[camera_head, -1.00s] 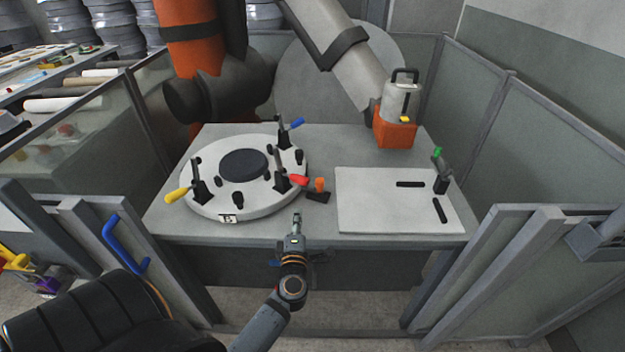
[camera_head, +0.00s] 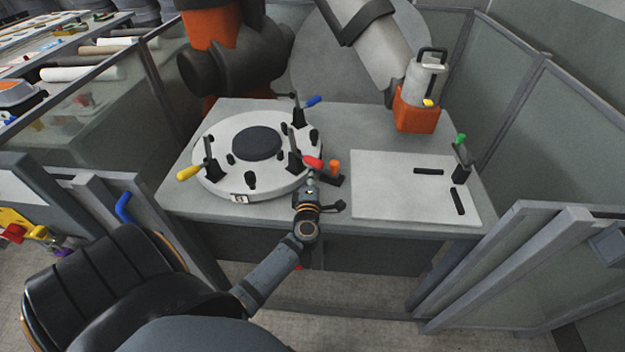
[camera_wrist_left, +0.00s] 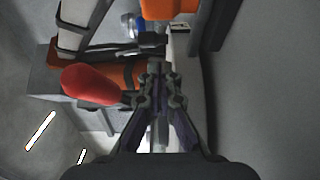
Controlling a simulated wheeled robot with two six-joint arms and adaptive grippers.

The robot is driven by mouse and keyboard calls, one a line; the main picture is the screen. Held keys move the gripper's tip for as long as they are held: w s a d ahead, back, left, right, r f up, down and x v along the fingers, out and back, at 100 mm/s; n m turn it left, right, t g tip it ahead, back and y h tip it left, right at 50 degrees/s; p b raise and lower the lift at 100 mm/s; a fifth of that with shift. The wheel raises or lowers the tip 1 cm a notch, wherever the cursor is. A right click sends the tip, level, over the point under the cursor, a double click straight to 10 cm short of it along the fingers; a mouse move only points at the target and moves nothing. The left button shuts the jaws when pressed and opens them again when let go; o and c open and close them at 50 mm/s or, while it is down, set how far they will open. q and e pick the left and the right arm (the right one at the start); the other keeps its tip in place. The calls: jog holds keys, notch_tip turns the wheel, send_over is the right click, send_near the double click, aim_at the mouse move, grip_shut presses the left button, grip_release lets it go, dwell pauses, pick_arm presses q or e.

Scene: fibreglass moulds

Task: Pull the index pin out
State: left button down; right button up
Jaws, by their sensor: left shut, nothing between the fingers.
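The index pin appears to be the orange knob (camera_head: 334,167) on a small black bracket at the right edge of the round white turntable (camera_head: 215,183). The orange knob also shows at the top of the left wrist view (camera_wrist_left: 170,8). My left gripper (camera_head: 311,182) is shut and empty, just left of and nearer than the orange knob, apart from it in the wrist view. A red clamp handle (camera_head: 312,162) is close beyond the fingertips, and it shows left of them in the wrist view (camera_wrist_left: 90,85). The pin's shaft is hidden. My right gripper is not in view.
The turntable also carries a yellow-handled clamp (camera_head: 189,173), a blue-handled clamp (camera_head: 313,101) and a dark round disc (camera_head: 257,143). A white plate (camera_head: 390,190) with a green-handled clamp (camera_head: 460,140) lies on the right. An orange and grey tool (camera_head: 417,110) stands behind.

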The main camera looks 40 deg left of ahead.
aim_at(333, 169)
pick_arm(q)
jog(key=x, duration=0.3)
jog(key=shift+w+a, duration=0.1)
jog(key=shift+w, duration=0.2)
jog(key=d, duration=0.3)
jog(key=shift+w+d, duration=0.25)
jog(key=shift+d, duration=0.25)
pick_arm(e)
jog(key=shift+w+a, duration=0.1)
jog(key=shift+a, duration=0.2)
pick_arm(q)
jog(key=shift+w+d, duration=0.15)
jog(key=shift+d, duration=0.6)
jog(key=shift+w+d, duration=0.2)
jog(key=shift+d, duration=0.5)
jog(key=shift+a, duration=0.1)
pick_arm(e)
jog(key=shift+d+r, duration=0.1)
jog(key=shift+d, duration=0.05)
